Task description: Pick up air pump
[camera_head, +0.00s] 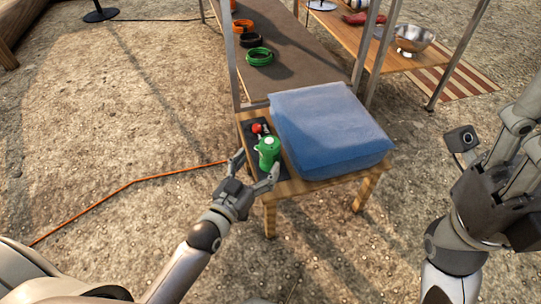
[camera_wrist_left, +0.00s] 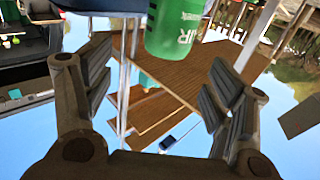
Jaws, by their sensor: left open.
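The green air pump (camera_head: 268,151), a small cylinder with a pale top, stands on the small wooden table, left of a blue cushion. In the left wrist view the green pump (camera_wrist_left: 177,28) shows part of its white lettering at the top, between and beyond the fingers. My left gripper (camera_head: 256,164) is open at the near side of the pump, one finger to each side of it. The open fingers also show in the wrist view (camera_wrist_left: 160,85), with nothing between their pads. My right gripper (camera_head: 522,140) is at the right edge, partly cut off and away from the table.
The blue cushion (camera_head: 328,130) covers most of the wooden table (camera_head: 294,188). A red item (camera_head: 257,129) lies on a dark mat behind the pump. Upright metal posts (camera_head: 229,60) stand behind. An orange cable (camera_head: 130,184) runs over the ground at left.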

